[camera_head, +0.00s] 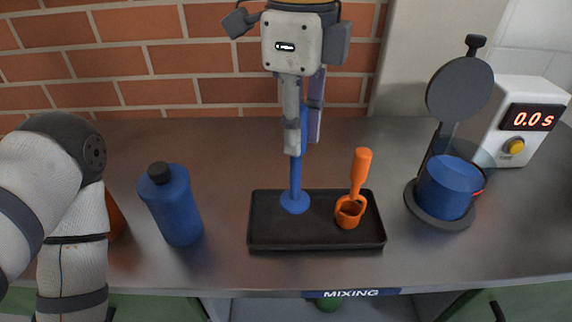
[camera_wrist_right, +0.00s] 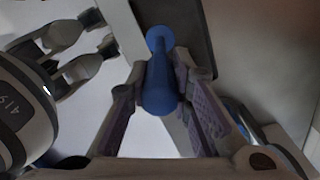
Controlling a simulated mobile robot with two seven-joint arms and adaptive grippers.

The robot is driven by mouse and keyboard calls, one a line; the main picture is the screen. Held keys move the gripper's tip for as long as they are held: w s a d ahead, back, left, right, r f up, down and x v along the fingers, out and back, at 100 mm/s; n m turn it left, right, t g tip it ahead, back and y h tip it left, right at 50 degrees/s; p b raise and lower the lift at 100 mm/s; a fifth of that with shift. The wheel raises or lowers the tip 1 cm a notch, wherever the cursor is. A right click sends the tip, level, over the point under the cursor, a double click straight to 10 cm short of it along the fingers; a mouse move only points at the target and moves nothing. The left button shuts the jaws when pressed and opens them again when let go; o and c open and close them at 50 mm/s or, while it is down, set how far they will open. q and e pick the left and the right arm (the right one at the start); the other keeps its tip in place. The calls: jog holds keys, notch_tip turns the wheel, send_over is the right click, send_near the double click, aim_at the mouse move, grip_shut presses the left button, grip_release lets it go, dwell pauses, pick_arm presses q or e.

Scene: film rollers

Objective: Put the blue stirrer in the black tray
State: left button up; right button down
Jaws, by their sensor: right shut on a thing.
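The blue stirrer (camera_head: 295,203) stands upright, its round foot over the black tray (camera_head: 318,242); whether the foot touches the tray floor I cannot tell. My right gripper (camera_head: 303,140) is above it, shut on the stirrer's upper part. In the right wrist view the stirrer (camera_wrist_right: 160,85) sits between the two finger pads, with its foot farther away. The tray (camera_wrist_right: 198,25) shows dark behind it. My left arm is at the left of the head view, its gripper out of that frame. The left gripper (camera_wrist_right: 100,32) appears in the right wrist view with fingers apart and nothing between them.
A blue bottle (camera_head: 172,205) stands left of the tray. A blue pot (camera_head: 449,187) on a stand and a timer box (camera_head: 525,120) reading 0.0 s are at right.

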jog(key=w+a+f, duration=0.2)
jog(key=w+f, duration=0.1)
jog(key=f, duration=0.4)
jog(key=shift+f+b, duration=0.3)
jog(key=shift+f, duration=0.2)
jog(key=c, duration=1.4)
grip_release()
jog(key=shift+c, duration=0.2)
notch_tip(320, 180, up, 12)
